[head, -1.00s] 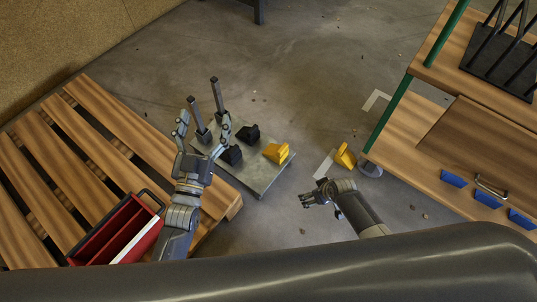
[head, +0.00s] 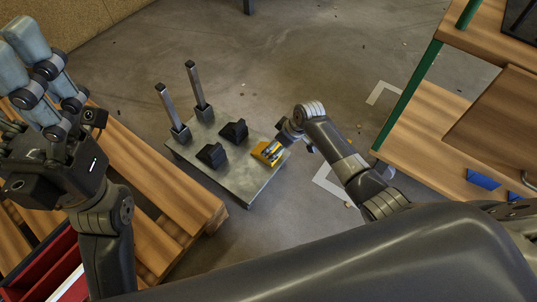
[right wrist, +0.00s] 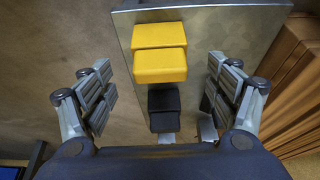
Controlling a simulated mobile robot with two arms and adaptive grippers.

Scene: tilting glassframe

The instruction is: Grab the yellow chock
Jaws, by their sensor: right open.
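A yellow chock (head: 262,152) sits near the right edge of a grey metal plate (head: 243,186) on the floor. My right gripper (head: 276,149) is at this chock in the head view and partly covers it. In the right wrist view the yellow chock (right wrist: 160,50) lies ahead, between the spread fingers of the right gripper (right wrist: 163,88), with gaps on both sides. The right gripper is open and holds nothing. My left gripper (head: 40,85) is large at the left of the head view, over the pallet, fingers apart and empty.
Two black chocks (head: 212,155) (head: 234,131) and two upright posts (head: 168,110) (head: 196,85) stand on the plate. A wooden pallet (head: 160,190) lies left of it, with a red toolbox (head: 50,265). A wooden workbench (head: 425,150) stands at the right.

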